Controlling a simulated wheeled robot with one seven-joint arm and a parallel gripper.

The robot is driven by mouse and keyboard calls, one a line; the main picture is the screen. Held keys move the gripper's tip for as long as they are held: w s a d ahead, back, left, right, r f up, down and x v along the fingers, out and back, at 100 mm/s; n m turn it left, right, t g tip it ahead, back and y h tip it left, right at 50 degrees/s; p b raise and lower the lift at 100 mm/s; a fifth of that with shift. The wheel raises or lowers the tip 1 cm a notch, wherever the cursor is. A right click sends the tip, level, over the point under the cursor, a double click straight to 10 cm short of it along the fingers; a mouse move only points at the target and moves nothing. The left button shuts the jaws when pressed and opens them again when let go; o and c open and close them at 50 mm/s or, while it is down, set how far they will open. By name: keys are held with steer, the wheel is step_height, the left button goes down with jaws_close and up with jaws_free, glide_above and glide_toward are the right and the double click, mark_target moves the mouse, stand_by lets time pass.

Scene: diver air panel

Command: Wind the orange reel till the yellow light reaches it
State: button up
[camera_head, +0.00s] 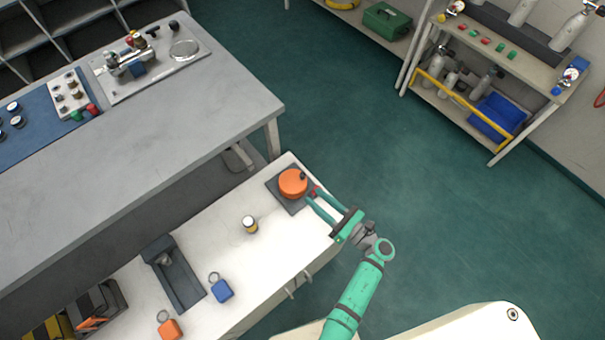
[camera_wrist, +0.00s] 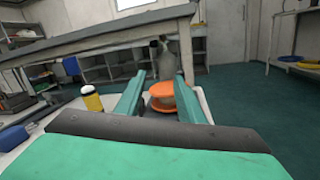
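The orange reel (camera_head: 292,183) sits on a dark square base at the far right corner of the white bench. A dark knob (camera_head: 303,175) stands on its right upper side. My gripper (camera_head: 312,193) is just right of the reel, its teal fingers pointing at it. In the wrist view the fingers are apart, with the orange reel (camera_wrist: 163,96) showing between and beyond them. I cannot tell whether they touch it. A small red part (camera_head: 316,189) shows by the fingertips. A small yellow cylinder with a pale, dark-ringed top (camera_head: 250,225) stands left of the reel; I cannot tell whether it is the light.
On the white bench lie a dark grey tray-like holder (camera_head: 178,280), a blue tag (camera_head: 221,290) and an orange tag (camera_head: 171,329). A grey workbench (camera_head: 150,130) runs behind. A shelf rack (camera_head: 490,95) stands at upper right. The green floor between is clear.

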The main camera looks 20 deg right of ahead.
mark_target(302, 175)
steer(key=w+d+f+n+g+y, duration=0.1)
steer(key=w+d+n+g+y, duration=0.15)
steer(key=d+n, duration=0.25)
steer(key=shift+h, duration=0.35)
steer(key=x, duration=1.1)
steer(key=shift+w+f, duration=0.2)
steer(key=c, duration=0.8)
jaws_close()
